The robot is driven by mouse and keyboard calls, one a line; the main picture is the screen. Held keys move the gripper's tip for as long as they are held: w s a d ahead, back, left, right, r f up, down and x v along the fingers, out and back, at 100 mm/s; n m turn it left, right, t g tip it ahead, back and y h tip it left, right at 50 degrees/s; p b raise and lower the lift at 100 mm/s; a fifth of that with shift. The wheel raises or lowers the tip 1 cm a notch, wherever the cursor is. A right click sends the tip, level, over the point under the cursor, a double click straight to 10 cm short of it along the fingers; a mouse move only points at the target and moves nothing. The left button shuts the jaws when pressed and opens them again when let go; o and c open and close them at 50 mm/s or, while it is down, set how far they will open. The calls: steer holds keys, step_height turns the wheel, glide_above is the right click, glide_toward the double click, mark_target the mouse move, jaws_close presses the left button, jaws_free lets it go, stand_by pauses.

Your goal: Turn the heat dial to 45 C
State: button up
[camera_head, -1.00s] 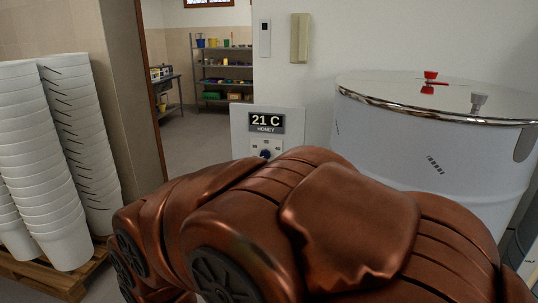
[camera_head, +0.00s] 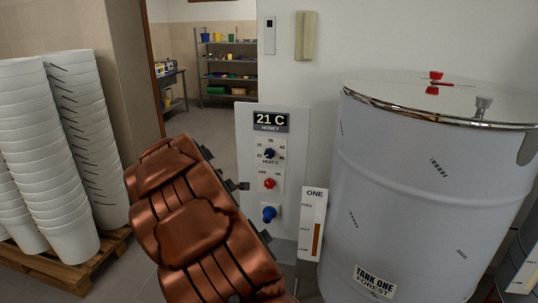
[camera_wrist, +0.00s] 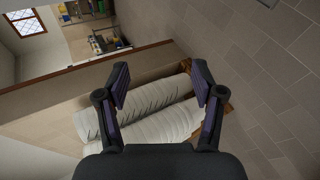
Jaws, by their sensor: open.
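My copper arm stands in front of the panel's lower left, leaving the dial uncovered. My gripper (camera_wrist: 160,78) is open and empty in the wrist view, facing stacked white buckets and floor, not the panel. In the head view I cannot make out its fingers.
A red switch (camera_head: 269,184) and a blue knob (camera_head: 268,213) sit below the dial. A level gauge (camera_head: 313,222) and a large white tank (camera_head: 400,190) stand to the right. Stacked white buckets (camera_head: 30,150) on a pallet (camera_head: 85,266) stand left. A doorway opens behind.

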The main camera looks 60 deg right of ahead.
steer(key=s+d+n+h, duration=0.2)
steer(key=d+n+h, duration=0.15)
steer(key=d, duration=0.85)
steer(key=n+g+h+p, duration=0.1)
steer(key=n+h+p, duration=0.1)
steer(key=h, duration=0.2)
glide_toward(270, 154)
steer(key=x, duration=0.3)
steer(key=shift+m, duration=0.25)
steer(key=shift+p+x, duration=0.95)
steer(key=shift+x, duration=2.35)
steer(key=shift+c, duration=0.2)
steer(key=c, duration=1)
steer(key=shift+a, duration=0.15)
steer(key=shift+c, duration=0.5)
